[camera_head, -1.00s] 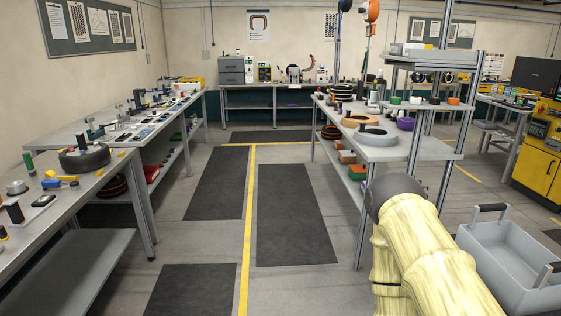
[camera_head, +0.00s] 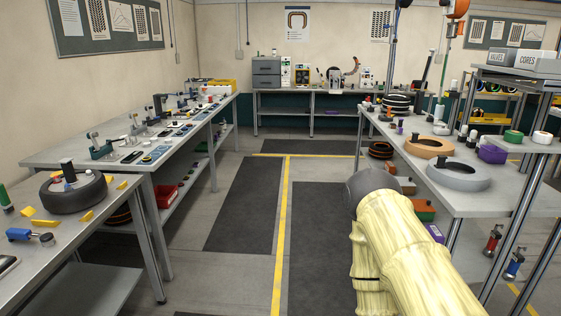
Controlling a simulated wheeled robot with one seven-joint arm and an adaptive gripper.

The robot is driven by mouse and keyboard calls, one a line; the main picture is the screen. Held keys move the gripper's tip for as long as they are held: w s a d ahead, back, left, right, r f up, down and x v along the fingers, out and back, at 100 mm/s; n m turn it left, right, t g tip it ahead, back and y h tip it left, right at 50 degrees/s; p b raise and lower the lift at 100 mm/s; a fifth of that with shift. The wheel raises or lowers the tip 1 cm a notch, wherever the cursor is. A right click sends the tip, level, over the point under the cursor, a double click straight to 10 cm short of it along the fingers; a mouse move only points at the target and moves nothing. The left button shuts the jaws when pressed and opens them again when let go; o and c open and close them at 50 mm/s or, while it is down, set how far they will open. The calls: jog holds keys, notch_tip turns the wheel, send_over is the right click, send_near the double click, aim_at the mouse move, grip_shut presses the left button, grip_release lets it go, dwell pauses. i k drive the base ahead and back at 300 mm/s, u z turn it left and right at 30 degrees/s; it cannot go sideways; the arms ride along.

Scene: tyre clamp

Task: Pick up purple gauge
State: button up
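I cannot make out a purple gauge for certain. A tiny purple spot (camera_head: 332,112) also shows at the back bench. My arm in its pale yellow sleeve fills the lower right and hides part of the floor and the right bench's lower shelf. My gripper is out of view.
The right bench (camera_head: 470,200) holds an orange ring (camera_head: 428,147) and a grey ring (camera_head: 457,175). The left bench (camera_head: 110,228) carries a tyre (camera_head: 73,192) and small tools. A clear aisle with dark mats (camera_head: 246,205) and a yellow line runs to the back bench (camera_head: 290,91).

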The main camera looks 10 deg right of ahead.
aim_at(399, 129)
jog(key=z, duration=0.05)
jog(key=i, duration=1.6)
jog(key=z, duration=0.65)
jog(key=i, duration=1.65)
jog(key=z, duration=0.5)
jog(key=i, duration=0.4)
jog(key=u, duration=0.5)
jog(key=k, duration=0.75)
jog(key=u, duration=0.8)
jog(key=k, duration=0.45)
jog(key=u, duration=0.55)
jog(key=i, duration=1.65)
jog(key=z, duration=1.2)
jog(key=i, duration=0.9)
jog(key=z, duration=1.05)
